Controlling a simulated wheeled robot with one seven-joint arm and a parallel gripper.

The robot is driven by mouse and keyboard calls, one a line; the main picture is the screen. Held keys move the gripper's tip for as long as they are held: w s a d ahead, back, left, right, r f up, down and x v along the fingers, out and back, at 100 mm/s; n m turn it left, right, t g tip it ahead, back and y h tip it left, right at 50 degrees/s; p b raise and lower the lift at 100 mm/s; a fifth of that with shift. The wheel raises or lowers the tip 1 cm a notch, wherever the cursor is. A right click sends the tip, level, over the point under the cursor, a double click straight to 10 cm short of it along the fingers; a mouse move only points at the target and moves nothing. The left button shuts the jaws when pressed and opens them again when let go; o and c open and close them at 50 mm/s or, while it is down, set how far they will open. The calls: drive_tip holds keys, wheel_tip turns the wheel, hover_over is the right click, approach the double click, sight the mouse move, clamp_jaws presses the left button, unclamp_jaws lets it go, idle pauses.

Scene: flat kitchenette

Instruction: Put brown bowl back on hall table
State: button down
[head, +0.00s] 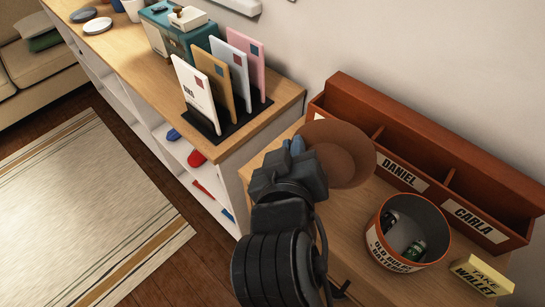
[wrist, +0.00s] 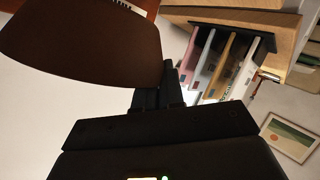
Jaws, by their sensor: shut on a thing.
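The brown bowl (head: 345,150) is held by its left rim in my gripper (head: 297,148), in the head view. The bowl is above or on the left end of the small wooden table (head: 282,141); I cannot tell whether it touches. In the wrist view the bowl (wrist: 85,38) is a large dark shape at the upper left, with the gripper fingers (wrist: 170,82) at its edge. My wrist hides part of the table top.
A red-brown organizer (head: 400,125) labelled DANIEL and CARLA stands along the wall. A battery bucket (head: 408,232) and a yellow wallet sign (head: 482,274) stand to the right. A letter rack (head: 222,128) with several envelopes is on the shelf at left.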

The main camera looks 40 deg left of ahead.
drive_tip(key=a+f, duration=0.1)
drive_tip(key=a, duration=0.2)
drive_tip(key=a+f, duration=0.1)
drive_tip(key=shift+s+a+f, duration=0.15)
drive_tip(key=shift+a+f, duration=0.15)
drive_tip(key=shift+f, duration=2.1)
drive_tip(key=c, duration=1.2)
unclamp_jaws()
drive_tip(key=shift+c, duration=0.2)
drive_tip(key=v, duration=1.2)
drive_tip(key=shift+b, duration=0.4)
